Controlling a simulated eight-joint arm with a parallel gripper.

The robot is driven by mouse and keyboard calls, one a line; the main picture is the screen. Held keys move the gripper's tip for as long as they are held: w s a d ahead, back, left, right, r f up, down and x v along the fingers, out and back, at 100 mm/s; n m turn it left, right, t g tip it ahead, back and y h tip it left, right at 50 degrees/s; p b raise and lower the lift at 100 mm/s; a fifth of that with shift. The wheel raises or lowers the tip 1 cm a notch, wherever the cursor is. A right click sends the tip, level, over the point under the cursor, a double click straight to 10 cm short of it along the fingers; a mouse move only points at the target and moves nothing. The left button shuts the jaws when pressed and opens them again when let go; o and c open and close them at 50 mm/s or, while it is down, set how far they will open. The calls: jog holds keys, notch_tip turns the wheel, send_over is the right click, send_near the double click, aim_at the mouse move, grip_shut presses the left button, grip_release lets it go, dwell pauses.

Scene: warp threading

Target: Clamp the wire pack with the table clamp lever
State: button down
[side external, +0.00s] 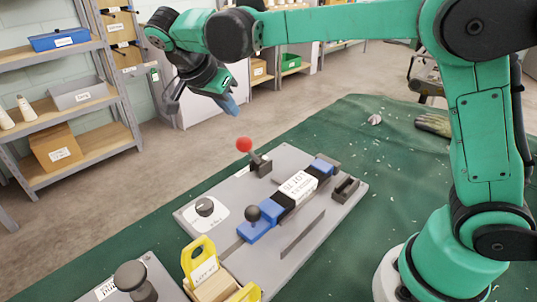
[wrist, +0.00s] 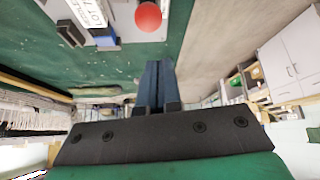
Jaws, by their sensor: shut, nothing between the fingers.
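The table clamp lever, with a red ball knob (side external: 244,144) on a dark arm, stands at the far edge of a grey plate (side external: 340,205) and leans up and left from its black base. The red knob also shows at the top of the wrist view (wrist: 148,16). The wire pack (side external: 299,185), a white labelled block between black bands, sits in a row with blue blocks on the plate; its label shows in the wrist view (wrist: 88,12). My gripper (side external: 230,106) is above the lever knob, apart from it. Its blue fingers (wrist: 155,78) are shut and empty.
A black knob (side external: 252,213) stands on the near blue block, and a round dial (side external: 205,207) sits on the plate's left. A yellow-ended holder (side external: 203,265) with a wooden block is at the front. A glove (side external: 433,124) lies on the green cloth. Shelves stand behind.

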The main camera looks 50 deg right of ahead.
jog(key=a+r, duration=0.1)
jog(key=a, duration=0.2)
jog(key=shift+s+r, duration=0.15)
jog(key=shift+r, duration=0.2)
